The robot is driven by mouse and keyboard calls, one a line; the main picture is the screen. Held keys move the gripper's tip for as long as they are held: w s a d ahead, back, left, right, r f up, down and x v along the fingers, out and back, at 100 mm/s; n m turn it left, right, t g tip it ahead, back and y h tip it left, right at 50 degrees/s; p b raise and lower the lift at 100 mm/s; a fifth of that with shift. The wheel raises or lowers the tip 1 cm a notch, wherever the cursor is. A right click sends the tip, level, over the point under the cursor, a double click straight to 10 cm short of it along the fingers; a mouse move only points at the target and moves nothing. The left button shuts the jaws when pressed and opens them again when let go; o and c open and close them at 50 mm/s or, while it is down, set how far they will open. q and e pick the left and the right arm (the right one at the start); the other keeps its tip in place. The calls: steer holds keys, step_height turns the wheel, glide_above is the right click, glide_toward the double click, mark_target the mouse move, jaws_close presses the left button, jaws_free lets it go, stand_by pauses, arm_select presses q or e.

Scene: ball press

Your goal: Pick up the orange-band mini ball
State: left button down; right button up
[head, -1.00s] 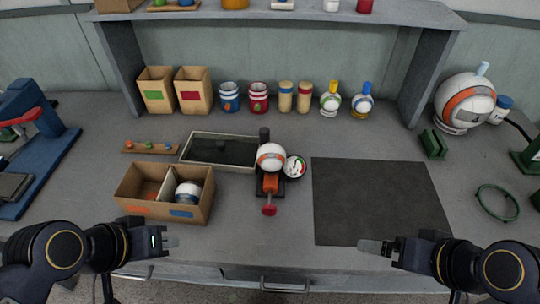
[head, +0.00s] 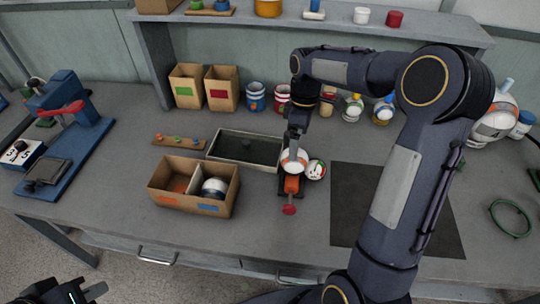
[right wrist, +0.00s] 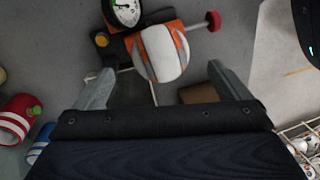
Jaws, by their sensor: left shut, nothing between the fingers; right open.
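The orange-band mini ball (head: 293,167), white with an orange band, sits in the small press with an orange block and a red knob. In the right wrist view the ball (right wrist: 160,54) lies just ahead of the fingertips, roughly between their lines. My right gripper (right wrist: 163,80) is open and empty above it. In the head view my right gripper (head: 294,146) points down over the press and hides part of it. My left gripper (head: 96,292) is shut and empty at the bottom left, away from the table's objects.
A round dial (head: 315,169) stands right beside the press. A two-part cardboard box (head: 166,199) holds a white and dark ball (head: 214,187). A shallow tray (head: 221,142) lies behind. The dark mat (head: 348,205) is bare, partly hidden by my right arm.

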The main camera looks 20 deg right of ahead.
mark_target(300, 164)
steer(key=shift+w+a+f, duration=0.15)
steer(key=shift+w+f, duration=0.05)
steer(key=shift+f, duration=0.1)
steer(key=f, duration=0.2)
steer(key=s+f, duration=0.1)
steer(key=f, duration=0.1)
steer(key=f+p, duration=0.1)
steer(key=f, duration=0.1)
steer(key=shift+s+a+f, duration=0.1)
steer(key=shift+s+a, duration=0.05)
steer(key=shift+a, duration=0.2)
steer(key=shift+f, duration=0.6)
steer(key=c, duration=1)
steer(key=shift+r, duration=0.1)
